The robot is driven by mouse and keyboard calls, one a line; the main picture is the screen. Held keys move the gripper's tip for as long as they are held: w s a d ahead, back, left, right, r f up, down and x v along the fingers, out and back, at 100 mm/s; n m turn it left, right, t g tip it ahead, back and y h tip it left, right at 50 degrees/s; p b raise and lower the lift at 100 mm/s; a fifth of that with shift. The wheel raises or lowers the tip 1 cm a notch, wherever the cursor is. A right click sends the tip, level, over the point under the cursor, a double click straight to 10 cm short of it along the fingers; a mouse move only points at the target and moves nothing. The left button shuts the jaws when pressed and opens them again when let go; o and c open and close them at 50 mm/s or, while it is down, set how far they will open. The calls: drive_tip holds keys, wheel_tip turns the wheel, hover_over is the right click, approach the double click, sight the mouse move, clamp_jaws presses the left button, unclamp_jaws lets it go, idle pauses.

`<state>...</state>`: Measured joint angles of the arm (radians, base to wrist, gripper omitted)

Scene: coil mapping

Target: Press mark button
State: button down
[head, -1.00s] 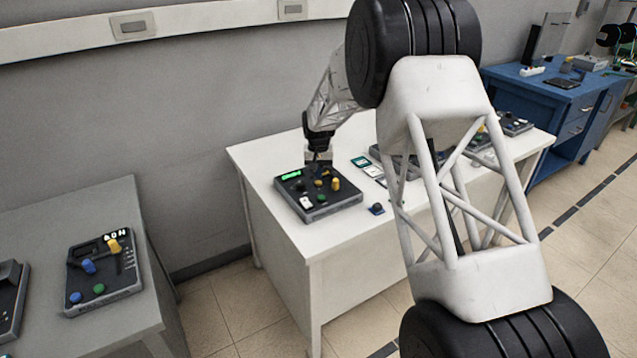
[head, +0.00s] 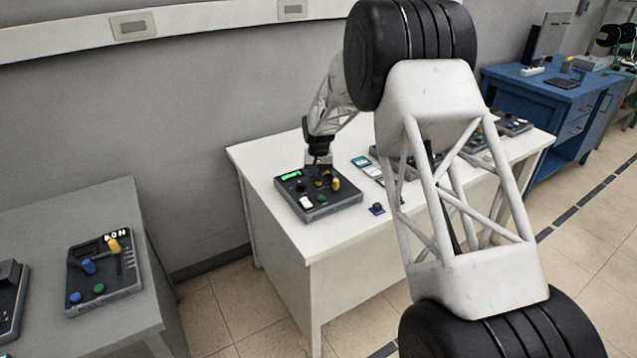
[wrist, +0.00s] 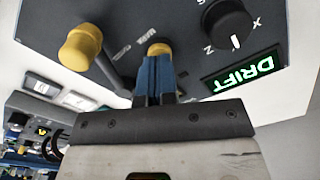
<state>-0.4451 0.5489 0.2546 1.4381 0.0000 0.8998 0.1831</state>
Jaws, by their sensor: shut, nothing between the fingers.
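A dark control box (head: 345,203) lies on the white table, and its panel (wrist: 120,20) fills the top of the wrist view. A green-lit display (wrist: 243,72) there reads DRIFT upside down. My gripper (wrist: 157,65) is shut with nothing between its blue fingers. The fingertips are at a yellow button (wrist: 158,47) and partly cover it; I cannot tell whether they touch it. In the head view my gripper (head: 319,170) points down over the box.
A larger yellow knob on a lever (wrist: 80,48) is left of the fingers. A black X-Z dial (wrist: 228,22) is to their right. A white button (head: 306,202) is at the box's front left. A small black-knobbed piece (head: 377,208) and cards (head: 362,162) lie right of the box.

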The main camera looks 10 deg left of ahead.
drive_tip(key=shift+f, duration=0.55)
idle(0.4)
idle(0.4)
drive_tip(key=shift+r, duration=3.2)
